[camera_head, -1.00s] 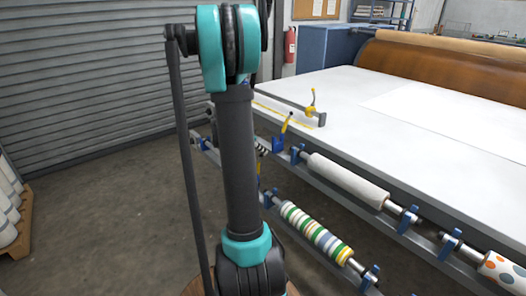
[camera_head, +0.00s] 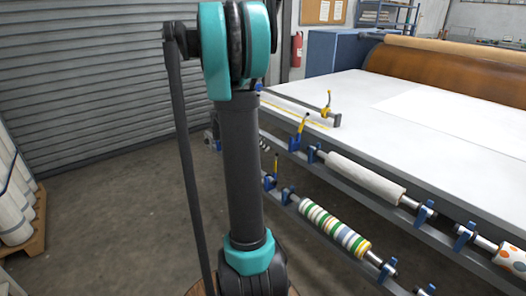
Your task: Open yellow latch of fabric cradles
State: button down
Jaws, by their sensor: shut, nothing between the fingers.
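A yellow latch handle (camera_head: 303,125) stands tilted on a blue bracket (camera_head: 294,143) at the left end of the upper rail. A second yellow latch handle (camera_head: 276,164) stands nearly upright above a blue bracket (camera_head: 269,182) on the lower rail, just right of my arm. Blue fabric cradles (camera_head: 425,213) hold a white roll (camera_head: 365,178) above and a striped roll (camera_head: 335,229) below. My arm rises through the middle of the picture and covers the left part of the rails. My gripper is not visible.
A white table (camera_head: 400,125) with a yellow-handled clamp (camera_head: 327,103) fills the right side. A dotted roll (camera_head: 512,256) lies at far right. Wrapped rolls on a pallet (camera_head: 30,238) stand at left. Concrete floor (camera_head: 120,220) is clear between pallet and arm.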

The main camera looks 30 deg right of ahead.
jog(key=a+r, duration=0.1)
jog(key=n+t, duration=0.2)
send_near(277, 154)
jog(key=shift+y, duration=0.3)
jog(key=x, duration=0.7)
jog(key=shift+w+d+r, duration=0.1)
jog(key=shift+r, duration=0.1)
dwell(0.5)
jog(key=shift+d+y, duration=0.5)
jog(key=shift+d, duration=0.15)
jog(key=shift+w+d, duration=0.15)
jog(key=shift+d, duration=0.5)
jog(key=shift+a, duration=0.2)
